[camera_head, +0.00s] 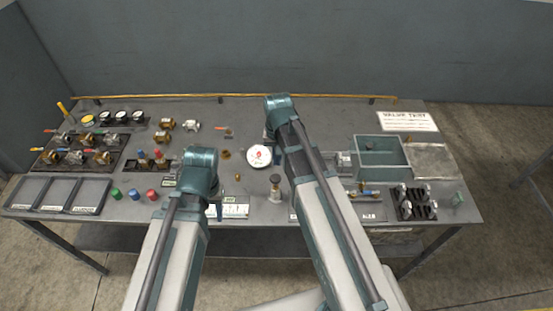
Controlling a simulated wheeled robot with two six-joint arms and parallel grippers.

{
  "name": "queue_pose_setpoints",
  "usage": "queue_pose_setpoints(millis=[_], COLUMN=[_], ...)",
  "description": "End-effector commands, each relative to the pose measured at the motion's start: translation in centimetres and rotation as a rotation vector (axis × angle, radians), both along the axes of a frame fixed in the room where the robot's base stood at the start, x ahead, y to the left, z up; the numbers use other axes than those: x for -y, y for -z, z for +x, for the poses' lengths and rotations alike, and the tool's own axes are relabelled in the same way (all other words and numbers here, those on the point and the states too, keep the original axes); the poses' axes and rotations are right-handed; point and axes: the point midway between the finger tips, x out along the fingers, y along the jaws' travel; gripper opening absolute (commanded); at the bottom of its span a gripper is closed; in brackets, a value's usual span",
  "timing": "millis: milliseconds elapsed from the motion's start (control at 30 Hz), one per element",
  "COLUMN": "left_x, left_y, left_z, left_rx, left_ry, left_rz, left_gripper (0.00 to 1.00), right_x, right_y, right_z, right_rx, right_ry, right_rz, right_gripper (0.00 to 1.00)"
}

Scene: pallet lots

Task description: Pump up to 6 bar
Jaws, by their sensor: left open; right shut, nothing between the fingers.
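A round white dial gauge (259,156) with a red mark stands near the middle of the bench; its reading is too small to make out. A small upright pump (276,188) with a dark round knob on top and a pale base stands in front of it. My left gripper (216,207) points down at the front of the bench, left of the pump, and is open; its fingers are mostly hidden by the wrist. My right gripper (268,138) is behind the pump, close to the gauge's upper right. It is shut and empty, apart from the pump knob.
A rack of valves (75,150), three grey trays (58,195) and coloured caps (134,194) occupy the left. A green open box (382,142), a dark fitting holder (430,196) and a sign (407,121) are on the right. The back middle is mostly clear.

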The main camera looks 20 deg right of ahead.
Motion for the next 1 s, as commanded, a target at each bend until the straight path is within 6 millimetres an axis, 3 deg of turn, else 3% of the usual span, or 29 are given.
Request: queue_pose_setpoints(millis=[33,233,1000], left_x=[0.0,0.0,0.0], left_y=[-1.6,-3.2,-3.2], left_z=[0.0,0.0,0.0], left_rx=[0.0,-0.001,-0.001], left_ry=[-0.002,-0.003,-0.003], left_rz=[-0.001,-0.001,-0.001], left_gripper=[0.5,0.5,0.5], right_x=[0.0,0.0,0.0], right_y=[-1.6,-3.2,-3.2], right_z=[0.0,0.0,0.0], right_rx=[0.0,0.0,0.001], right_ry=[0.0,0.0,0.0], right_rz=[0.0,0.0,0.0], right_gripper=[0.0,0.0,0.0])
